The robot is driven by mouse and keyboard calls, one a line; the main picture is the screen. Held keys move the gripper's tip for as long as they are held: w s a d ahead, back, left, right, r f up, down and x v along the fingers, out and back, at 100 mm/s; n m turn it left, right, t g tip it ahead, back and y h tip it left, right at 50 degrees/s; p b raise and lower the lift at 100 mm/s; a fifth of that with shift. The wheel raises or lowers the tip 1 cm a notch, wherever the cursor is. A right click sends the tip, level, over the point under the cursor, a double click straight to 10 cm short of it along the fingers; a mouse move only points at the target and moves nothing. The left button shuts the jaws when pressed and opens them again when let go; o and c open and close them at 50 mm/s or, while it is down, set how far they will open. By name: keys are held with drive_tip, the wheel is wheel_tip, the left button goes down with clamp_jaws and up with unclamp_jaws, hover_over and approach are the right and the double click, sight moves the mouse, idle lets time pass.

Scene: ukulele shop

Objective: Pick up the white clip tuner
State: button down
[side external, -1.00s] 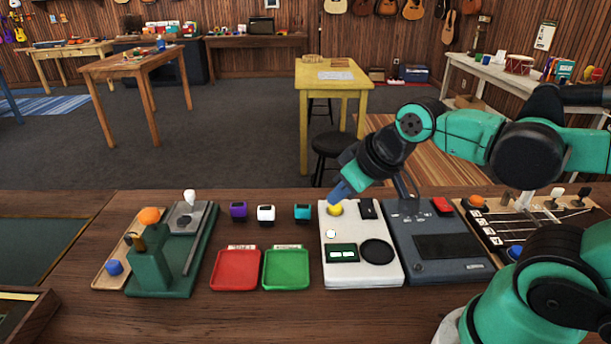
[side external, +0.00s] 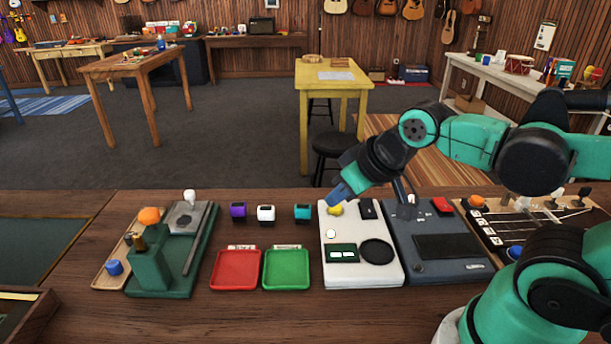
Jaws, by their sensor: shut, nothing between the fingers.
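The white clip tuner (side external: 266,214) stands on the wooden bench between a purple clip tuner (side external: 238,211) and a teal clip tuner (side external: 302,213). It has a small dark screen on top. My gripper (side external: 335,197) is shut and empty. Its blue fingers are at the back left of the white device (side external: 390,273), close to the yellow button (side external: 335,211). I cannot tell whether they touch the button. My gripper is to the right of all three tuners, with the teal one nearest.
A red tray (side external: 236,284) and a green tray (side external: 287,284) lie in front of the tuners. A green press-like fixture (side external: 150,270) stands at left. A dark grey device (side external: 470,247) is right of the white one. Bare bench lies behind the tuners.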

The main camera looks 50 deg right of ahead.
drive_tip(key=c, duration=0.5)
unclamp_jaws()
drive_tip(key=m+g+y, duration=0.3)
drive_tip(key=m+g, duration=0.1)
drive_tip(key=m, duration=2.2)
hover_over(267, 208)
drive_tip(key=s+d, duration=0.1)
drive_tip(key=s, duration=0.1)
drive_tip(key=f, duration=0.7)
drive_tip(key=shift+w+d+f, duration=0.1)
drive_tip(key=shift+w+d, duration=0.05)
drive_tip(key=shift+w, duration=0.05)
drive_tip(key=shift+w+f+m, duration=0.2)
drive_tip(key=shift+f+m, duration=0.3)
drive_tip(key=shift+f, duration=0.05)
drive_tip(key=shift+x, duration=2.5)
